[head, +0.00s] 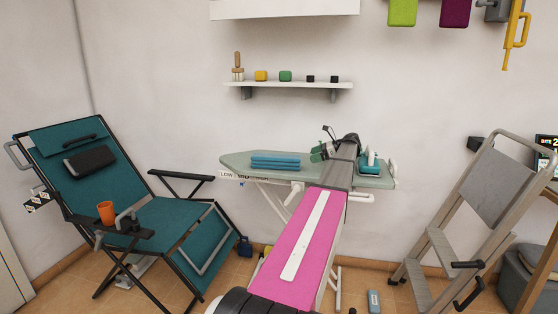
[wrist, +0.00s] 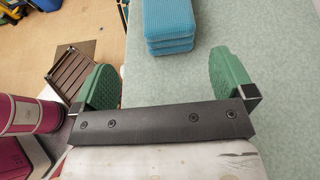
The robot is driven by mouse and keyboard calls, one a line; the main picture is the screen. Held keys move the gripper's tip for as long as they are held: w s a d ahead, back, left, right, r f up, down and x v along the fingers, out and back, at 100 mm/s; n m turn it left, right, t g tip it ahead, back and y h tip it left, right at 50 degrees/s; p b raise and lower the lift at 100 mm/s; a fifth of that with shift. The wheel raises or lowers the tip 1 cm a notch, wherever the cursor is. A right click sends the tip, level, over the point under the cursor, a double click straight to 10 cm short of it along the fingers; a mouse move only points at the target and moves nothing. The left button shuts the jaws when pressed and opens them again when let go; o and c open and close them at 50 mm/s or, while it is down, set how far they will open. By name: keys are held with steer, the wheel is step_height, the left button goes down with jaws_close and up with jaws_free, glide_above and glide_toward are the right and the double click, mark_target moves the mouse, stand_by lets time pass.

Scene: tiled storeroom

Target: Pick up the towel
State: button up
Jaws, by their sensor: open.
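The towel (head: 276,161) is a blue, folded, layered stack lying flat on the ironing board (head: 235,163), left of the board's middle. In the wrist view the towel (wrist: 168,24) is at the top, its upper part cut off by the frame. My gripper (head: 321,147) is to the right of the towel in the head view, at the end of my pink and grey arm. In the wrist view my gripper (wrist: 167,82) has its two green pads wide apart with nothing between them. The towel is just beyond the pads, apart from them.
A teal and white iron (head: 370,163) stands on the board's right part. A shelf (head: 300,85) with small items hangs above. A teal folding chair (head: 165,222) holding an orange cup (head: 106,212) is at left, a step ladder (head: 440,250) at right.

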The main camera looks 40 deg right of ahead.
mark_target(293, 159)
steer(key=shift+w+d, duration=0.2)
steer(key=shift+w, duration=0.05)
steer(key=shift+w+a+f, duration=0.1)
steer(key=shift+w, duration=0.1)
steer(key=x, duration=0.5)
steer(key=shift+w+r+x, duration=0.1)
steer(key=shift+r+x, duration=0.1)
steer(key=shift+x, duration=1.1)
steer(key=shift+w+r+x, duration=0.1)
steer(key=shift+r+x, duration=0.1)
steer(key=shift+x, duration=1.1)
steer(key=c, duration=1)
